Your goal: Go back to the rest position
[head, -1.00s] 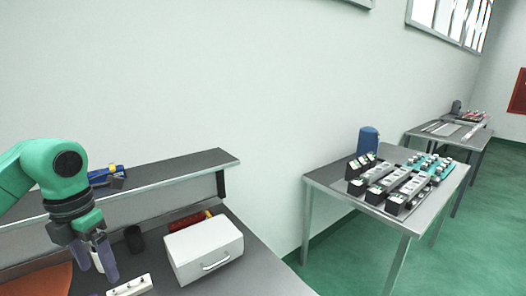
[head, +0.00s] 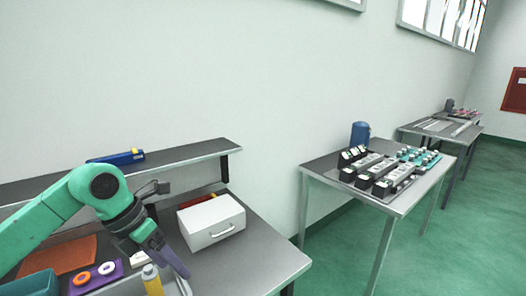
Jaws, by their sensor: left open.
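My left arm is green and comes in from the left over the near workbench (head: 265,249). My left gripper (head: 172,262) points down and to the right, with grey-purple fingers. It is open, and I see nothing held between its fingers. A yellow bottle (head: 153,286) with a pale cap stands just below and left of the fingers; I cannot tell whether they touch. My right gripper is not in view.
A white case (head: 210,222) stands right of the gripper. A purple holder with rings (head: 95,276), an orange mat (head: 60,254) and a teal bin (head: 35,285) lie left. A shelf (head: 195,157) runs behind. The bench's right front is clear.

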